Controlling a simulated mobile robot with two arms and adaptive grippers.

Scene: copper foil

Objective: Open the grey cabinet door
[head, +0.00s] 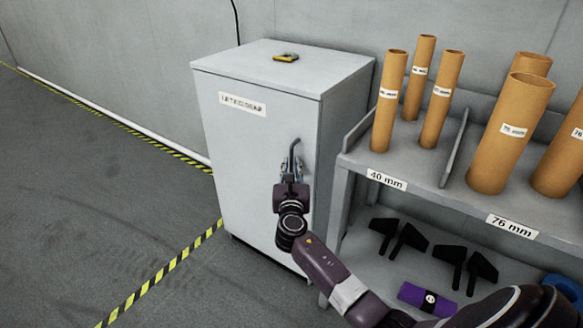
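The grey cabinet (270,80) stands against the wall, left of the shelf. Its front door (245,160) looks shut and bears a white label (242,104). A grey bar handle (296,150) is on the right side of the door. My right gripper (291,166) is at the handle, with its fingers around or beside its lower part. The gripper hides the handle's lower end. I cannot tell whether the fingers are closed on it. My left gripper is not in view.
A grey shelf (430,165) with several cardboard tubes (388,100) stands close to the cabinet's right side. Black brackets (398,238) and a purple roll (428,299) lie on its lower level. A small yellow-black item (286,57) lies on the cabinet. The floor left of the cabinet is clear, with striped tape (165,275).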

